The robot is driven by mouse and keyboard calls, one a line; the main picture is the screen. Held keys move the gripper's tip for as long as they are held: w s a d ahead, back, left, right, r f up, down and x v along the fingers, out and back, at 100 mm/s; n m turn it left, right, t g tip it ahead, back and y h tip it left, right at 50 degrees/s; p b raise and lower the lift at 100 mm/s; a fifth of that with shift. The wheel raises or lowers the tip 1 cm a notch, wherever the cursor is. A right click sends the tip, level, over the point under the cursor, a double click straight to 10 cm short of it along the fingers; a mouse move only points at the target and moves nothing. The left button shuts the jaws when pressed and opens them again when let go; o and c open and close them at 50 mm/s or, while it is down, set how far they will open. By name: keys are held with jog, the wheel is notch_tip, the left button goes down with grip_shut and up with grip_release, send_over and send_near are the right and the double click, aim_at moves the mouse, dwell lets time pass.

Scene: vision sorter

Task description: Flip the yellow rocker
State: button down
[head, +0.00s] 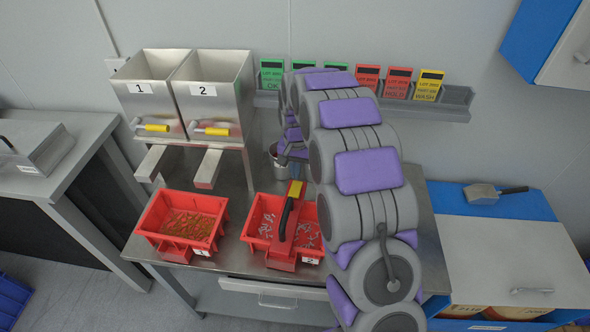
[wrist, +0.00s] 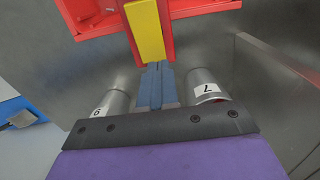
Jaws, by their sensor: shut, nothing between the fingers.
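In the wrist view the yellow rocker (wrist: 147,30) stands at the top, set against a red part. My gripper (wrist: 155,68) is shut and empty, with its blue-grey fingertips right at the rocker's near end. I cannot tell whether they touch. In the head view my arm partly hides the gripper.
Two metal cups flank my fingers, one labelled 7 (wrist: 207,88) and one at left (wrist: 112,100). Red bin 2 (head: 250,238) holds grey pieces; red bin 1 (head: 148,222) holds orange ones. Two metal hoppers (head: 150,65) with yellow handles stand behind. Coloured cards line a wall rack (head: 455,103).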

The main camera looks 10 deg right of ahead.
notch_tip(320, 180, up, 14)
jog(key=w+d+p, duration=0.1)
jog(key=w+p, duration=0.1)
jog(key=p, duration=0.2)
jog(key=shift+w+f, duration=0.2)
jog(key=shift+w, duration=0.05)
jog(key=shift+a, duration=0.1)
